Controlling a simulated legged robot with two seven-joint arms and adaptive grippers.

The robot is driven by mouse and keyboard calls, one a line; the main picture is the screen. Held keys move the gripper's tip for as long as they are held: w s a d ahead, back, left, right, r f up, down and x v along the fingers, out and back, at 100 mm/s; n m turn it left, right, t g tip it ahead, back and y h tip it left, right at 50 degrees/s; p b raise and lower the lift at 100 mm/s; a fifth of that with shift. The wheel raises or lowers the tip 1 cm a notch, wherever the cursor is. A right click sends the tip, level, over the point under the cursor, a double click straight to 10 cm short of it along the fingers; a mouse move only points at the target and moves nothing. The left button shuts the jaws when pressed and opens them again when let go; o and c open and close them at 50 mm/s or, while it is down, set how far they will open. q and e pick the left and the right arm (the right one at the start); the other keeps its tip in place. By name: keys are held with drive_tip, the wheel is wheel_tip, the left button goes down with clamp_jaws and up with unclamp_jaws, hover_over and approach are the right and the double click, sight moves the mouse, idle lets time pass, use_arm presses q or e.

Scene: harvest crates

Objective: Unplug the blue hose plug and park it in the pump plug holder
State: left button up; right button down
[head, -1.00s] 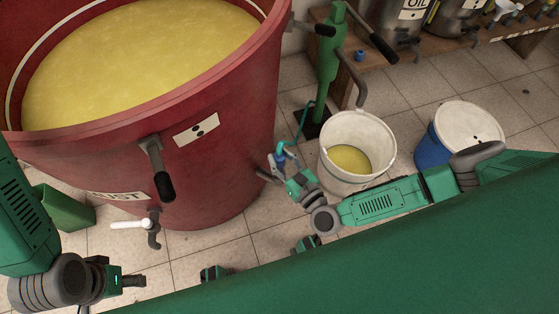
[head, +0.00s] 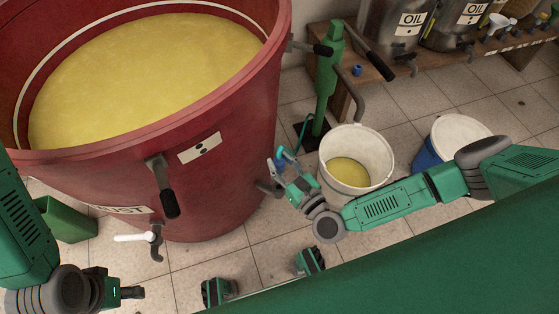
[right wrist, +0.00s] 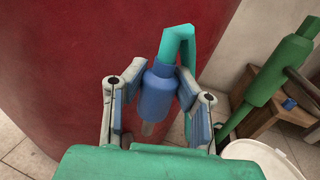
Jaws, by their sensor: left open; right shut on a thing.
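The blue hose plug (right wrist: 157,92) shows in the right wrist view between my right fingers, with a teal hose (right wrist: 180,45) at its upper end and a greyish tip at its lower end. No socket shows around that tip. My right gripper (head: 284,163) is shut on the plug beside the red vat. The plug also shows small in the head view (head: 281,155). The green pump (head: 326,85) stands behind and right of this gripper. I cannot make out its plug holder. My left gripper (head: 134,292) is open at the lower left, away from the plug.
The red vat (head: 235,150) with yellow liquid has black-gripped levers and a tap (head: 152,240). A white bucket (head: 376,140) stands near my right forearm, with a blue, white-lidded drum (head: 462,130) further right. A wooden bench (head: 400,75) holds oil cans and a small blue piece (head: 357,70).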

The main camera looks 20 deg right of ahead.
drive_tip(key=shift+r+p, duration=1.35)
drive_tip(key=shift+r, duration=1)
